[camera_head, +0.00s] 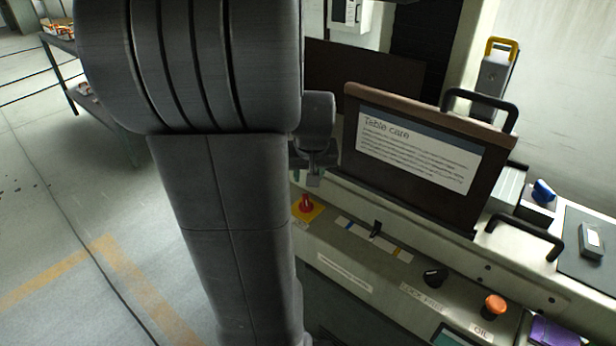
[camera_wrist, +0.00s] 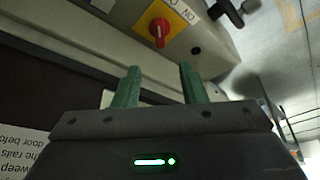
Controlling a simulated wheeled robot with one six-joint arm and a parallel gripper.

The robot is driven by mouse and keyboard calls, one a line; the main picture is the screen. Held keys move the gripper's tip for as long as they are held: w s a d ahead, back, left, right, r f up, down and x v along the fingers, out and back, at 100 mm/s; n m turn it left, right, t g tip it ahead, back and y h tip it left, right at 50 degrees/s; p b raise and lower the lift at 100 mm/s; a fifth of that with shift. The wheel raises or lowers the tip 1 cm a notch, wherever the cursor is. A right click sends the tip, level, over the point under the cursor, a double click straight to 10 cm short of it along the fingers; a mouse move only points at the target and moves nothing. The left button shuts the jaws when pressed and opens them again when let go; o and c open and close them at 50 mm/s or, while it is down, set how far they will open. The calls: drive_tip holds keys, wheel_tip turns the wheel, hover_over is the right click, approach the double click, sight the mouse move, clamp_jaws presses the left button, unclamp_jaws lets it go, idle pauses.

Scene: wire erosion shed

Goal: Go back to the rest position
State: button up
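My gripper (camera_wrist: 161,88) shows its two green fingers in the wrist view. They are spread apart with nothing between them. Beyond the fingertips is the machine's pale front panel with a red rotary switch (camera_wrist: 158,30) on a yellow plate; a gap appears between the fingers and the switch. In the head view the same red switch (camera_head: 306,205) sits just right of my arm, which covers much of the left and middle. My gripper is mostly hidden there behind my arm, near the machine's front.
A dark door with a "Table care" sign (camera_head: 419,149) stands above the panel. The panel carries a black knob (camera_head: 435,276) and an orange button (camera_head: 495,304). A purple item (camera_head: 553,333) lies at lower right. A shelf table (camera_head: 72,60) stands far left; the floor between is clear.

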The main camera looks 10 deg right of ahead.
sight(306, 200)
idle(0.3)
drive_tip(key=b+x, duration=0.1)
drive_tip(key=x, duration=1.3)
drive_tip(key=shift+r, duration=0.1)
drive_tip(key=shift+r, duration=0.15)
